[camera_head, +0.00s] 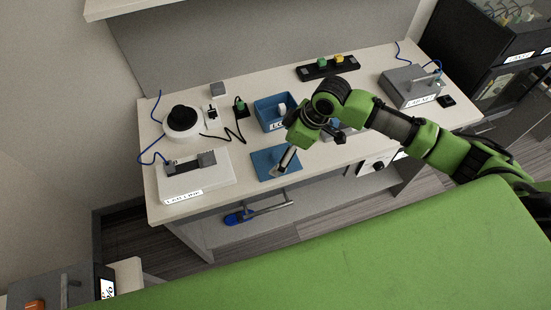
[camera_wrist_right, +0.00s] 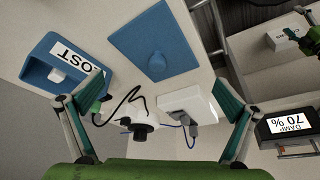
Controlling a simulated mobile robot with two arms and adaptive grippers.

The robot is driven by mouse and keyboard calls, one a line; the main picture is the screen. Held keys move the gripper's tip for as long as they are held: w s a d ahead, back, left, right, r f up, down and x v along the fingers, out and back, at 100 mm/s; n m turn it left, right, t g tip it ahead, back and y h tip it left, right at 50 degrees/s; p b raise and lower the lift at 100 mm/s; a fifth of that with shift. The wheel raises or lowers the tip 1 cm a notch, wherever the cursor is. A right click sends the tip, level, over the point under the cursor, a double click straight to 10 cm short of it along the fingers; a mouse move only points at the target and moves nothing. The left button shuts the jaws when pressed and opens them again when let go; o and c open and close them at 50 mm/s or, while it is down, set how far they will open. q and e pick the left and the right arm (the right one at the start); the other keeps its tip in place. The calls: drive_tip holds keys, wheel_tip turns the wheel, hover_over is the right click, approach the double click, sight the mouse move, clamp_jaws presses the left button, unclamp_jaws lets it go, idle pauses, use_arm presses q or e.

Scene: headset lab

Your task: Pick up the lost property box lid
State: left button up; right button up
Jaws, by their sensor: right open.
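The lost property box lid (camera_head: 262,158) is a flat blue square near the front edge of the white bench. In the right wrist view the lid (camera_wrist_right: 140,45) shows its round blue knob. The open blue lost property box (camera_head: 268,111) stands behind it with a white item inside; it also shows in the right wrist view (camera_wrist_right: 38,72). My right gripper (camera_head: 279,170) is above the lid and partly covers it. In the right wrist view my right gripper (camera_wrist_right: 160,82) has its fingers wide apart with nothing between them. My left gripper does not show clearly.
A white labelled unit (camera_head: 195,187) and a white round device with a black top (camera_head: 183,122) stand on the left of the bench. A black strip with coloured blocks (camera_head: 329,69) lies at the back. A grey box (camera_head: 408,88) stands at the right.

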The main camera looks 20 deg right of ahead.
sight(277, 155)
drive_tip(key=shift+p+x, duration=0.45)
drive_tip(key=shift+x, duration=0.45)
drive_tip(key=x, duration=0.3)
drive_tip(key=shift+w+f+p, duration=0.1)
drive_tip(key=shift+w+p, duration=0.05)
drive_tip(key=shift+p, duration=0.2)
drive_tip(key=shift+f, duration=0.25)
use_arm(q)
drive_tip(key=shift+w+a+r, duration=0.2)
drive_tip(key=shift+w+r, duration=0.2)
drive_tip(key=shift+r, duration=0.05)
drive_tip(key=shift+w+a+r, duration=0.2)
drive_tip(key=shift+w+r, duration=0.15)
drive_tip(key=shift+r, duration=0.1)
use_arm(e)
drive_tip(key=shift+c, duration=0.4)
